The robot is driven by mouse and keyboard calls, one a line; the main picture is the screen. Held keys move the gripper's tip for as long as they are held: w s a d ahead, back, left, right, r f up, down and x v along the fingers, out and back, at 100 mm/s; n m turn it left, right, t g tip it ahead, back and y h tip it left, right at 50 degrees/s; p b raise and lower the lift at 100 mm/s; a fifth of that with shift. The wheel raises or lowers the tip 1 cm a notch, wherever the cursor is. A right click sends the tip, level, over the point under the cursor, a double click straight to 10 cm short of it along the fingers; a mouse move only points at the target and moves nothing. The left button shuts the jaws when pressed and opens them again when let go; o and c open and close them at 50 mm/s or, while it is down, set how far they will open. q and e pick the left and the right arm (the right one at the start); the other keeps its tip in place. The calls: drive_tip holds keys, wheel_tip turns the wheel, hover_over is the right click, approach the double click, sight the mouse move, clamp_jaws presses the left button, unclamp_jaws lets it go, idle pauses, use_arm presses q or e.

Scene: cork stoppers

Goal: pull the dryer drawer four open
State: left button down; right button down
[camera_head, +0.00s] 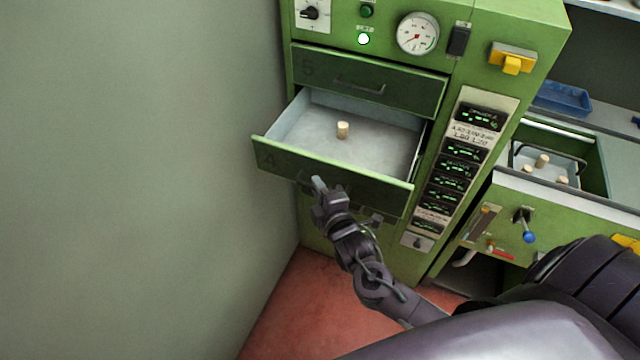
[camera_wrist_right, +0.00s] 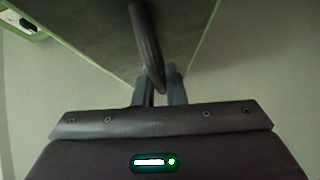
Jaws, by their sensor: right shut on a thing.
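Drawer four (camera_head: 380,188) of the green dryer cabinet (camera_head: 470,60) stands pulled out, its grey inside in view. A single cork stopper (camera_head: 343,130) stands upright on the drawer floor towards the back. My right gripper (camera_head: 318,185) is at the drawer's front, below its top edge. In the right wrist view the fingers (camera_wrist_right: 160,88) are shut on the dark curved drawer handle (camera_wrist_right: 147,45). In the head view the gripper mostly hides this handle. My left gripper is not in view.
Closed drawer five (camera_head: 368,82) is directly above. A plain wall (camera_head: 140,180) stands close on the left.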

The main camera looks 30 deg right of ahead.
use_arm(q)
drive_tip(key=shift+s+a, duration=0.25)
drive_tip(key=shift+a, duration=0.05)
use_arm(e)
drive_tip(key=c, duration=1.5)
unclamp_jaws()
drive_tip(key=shift+s, duration=0.1)
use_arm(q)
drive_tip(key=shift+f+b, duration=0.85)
use_arm(e)
drive_tip(key=s+r, duration=0.1)
drive_tip(key=s, duration=0.6)
drive_tip(key=shift+s+a, duration=0.25)
drive_tip(key=shift+s, duration=0.05)
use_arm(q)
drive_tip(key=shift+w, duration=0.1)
